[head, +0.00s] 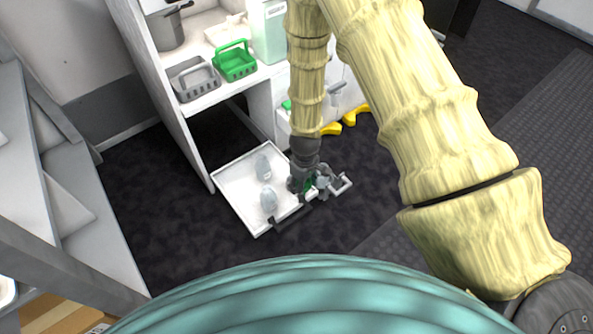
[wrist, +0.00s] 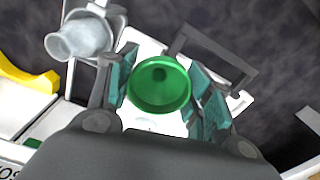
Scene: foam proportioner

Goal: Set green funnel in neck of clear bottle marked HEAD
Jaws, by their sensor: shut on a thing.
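The green funnel (wrist: 158,88) sits between the teal pads of my gripper (wrist: 162,94), its round mouth and dark central hole facing the wrist camera. My gripper is shut on it. In the head view my gripper (head: 303,184) is low over the right side of a white tray, and only a bit of green shows. Two clear bottles (head: 263,167) (head: 268,199) stand in the tray left of my gripper. A clear bottle (wrist: 80,40) shows at the upper left in the wrist view, apart from the funnel. No HEAD marking is readable, and what lies under the funnel is hidden.
The white tray (head: 232,190) sits low beside a white shelf unit (head: 180,130). A grey basket (head: 195,80) and a green basket (head: 235,62) stand on a shelf. Yellow pieces (head: 355,114) lie behind my gripper. Dark floor (head: 150,215) is clear left of the tray.

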